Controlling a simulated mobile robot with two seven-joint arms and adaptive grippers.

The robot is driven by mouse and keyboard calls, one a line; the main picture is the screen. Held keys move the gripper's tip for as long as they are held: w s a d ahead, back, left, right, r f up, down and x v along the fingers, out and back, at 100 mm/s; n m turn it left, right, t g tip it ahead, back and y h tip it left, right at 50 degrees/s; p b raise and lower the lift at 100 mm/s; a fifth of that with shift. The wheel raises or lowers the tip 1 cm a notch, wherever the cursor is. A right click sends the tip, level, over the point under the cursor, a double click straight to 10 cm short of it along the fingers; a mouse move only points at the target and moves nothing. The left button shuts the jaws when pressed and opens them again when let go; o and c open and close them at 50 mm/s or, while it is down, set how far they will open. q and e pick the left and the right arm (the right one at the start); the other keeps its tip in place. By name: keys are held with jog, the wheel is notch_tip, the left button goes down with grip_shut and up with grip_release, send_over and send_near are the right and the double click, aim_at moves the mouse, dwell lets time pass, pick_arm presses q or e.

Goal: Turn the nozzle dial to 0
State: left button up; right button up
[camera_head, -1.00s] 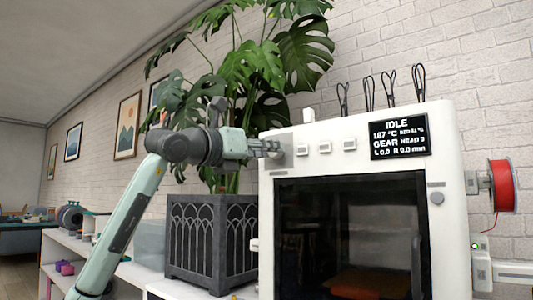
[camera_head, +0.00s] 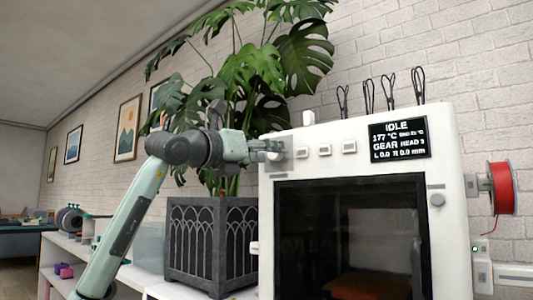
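The white 3D printer (camera_head: 453,180) stands at the right with a dark glass door. Its black display (camera_head: 399,140) reads IDLE, 177 °C, GEAR, HEAD 3, L 0.0 and R 0.0 mm. My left gripper (camera_head: 276,148) is at the upper left of the printer's front panel, at the nozzle dial. The fingers hide most of the dial, and I cannot tell how tightly they close on it. A small label plate (camera_head: 279,175) sits below the fingers. My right gripper is not in view.
Several square buttons (camera_head: 324,150) lie just right of the fingers. A large potted plant in a grey planter (camera_head: 211,246) stands close behind my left arm. A red filament spool (camera_head: 502,188) hangs on the printer's right side.

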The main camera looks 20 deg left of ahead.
pick_arm(q)
jog(key=shift+s, duration=0.1)
jog(key=v, duration=1.2)
